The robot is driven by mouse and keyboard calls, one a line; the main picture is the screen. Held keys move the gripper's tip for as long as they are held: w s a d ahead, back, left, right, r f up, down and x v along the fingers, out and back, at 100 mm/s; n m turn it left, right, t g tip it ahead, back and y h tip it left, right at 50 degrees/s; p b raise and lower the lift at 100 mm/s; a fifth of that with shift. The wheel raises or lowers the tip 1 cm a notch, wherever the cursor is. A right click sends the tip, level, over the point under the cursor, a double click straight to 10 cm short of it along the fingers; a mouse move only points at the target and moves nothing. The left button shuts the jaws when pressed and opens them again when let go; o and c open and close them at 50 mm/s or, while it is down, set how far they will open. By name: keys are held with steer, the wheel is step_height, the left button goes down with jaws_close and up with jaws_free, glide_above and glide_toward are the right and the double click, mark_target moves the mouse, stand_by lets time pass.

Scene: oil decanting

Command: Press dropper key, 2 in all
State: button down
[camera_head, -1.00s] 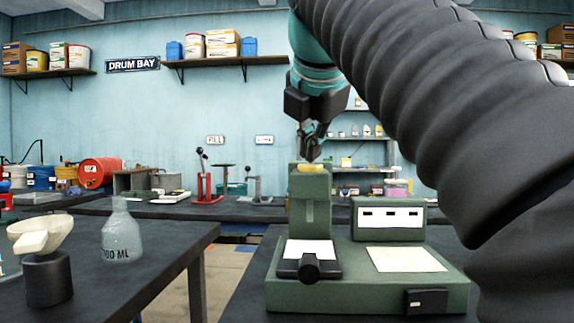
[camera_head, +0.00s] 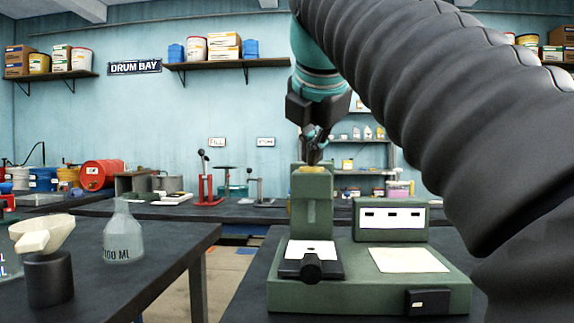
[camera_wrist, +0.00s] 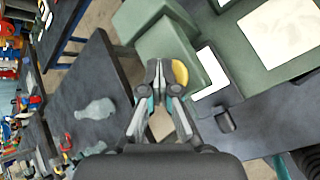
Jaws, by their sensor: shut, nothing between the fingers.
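The yellow dropper key (camera_head: 311,169) sits on top of the green dropper column (camera_head: 311,212), and it also shows in the wrist view (camera_wrist: 180,74). My gripper (camera_head: 314,158) is shut and empty, pointing down right at the key. In the wrist view my gripper's fingertips (camera_wrist: 158,72) are together just beside the key. I cannot tell whether they touch it. A white card (camera_head: 311,252) with a small dark dot lies under the column.
The machine's green base (camera_head: 370,290) carries a blank paper (camera_head: 408,260) and a black switch (camera_head: 428,302). On the left table stand a glass flask (camera_head: 123,235) and a cream funnel (camera_head: 42,236) on a black stand. A gap separates the two tables.

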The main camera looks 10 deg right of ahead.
steer(key=shift+r+p, duration=0.8)
steer(key=shift+p, duration=0.2)
step_height(320, 180, up, 3)
steer(key=p, duration=0.3)
steer(key=shift+r+b, duration=0.3)
steer(key=shift+r, duration=0.7)
stand_by(0.9)
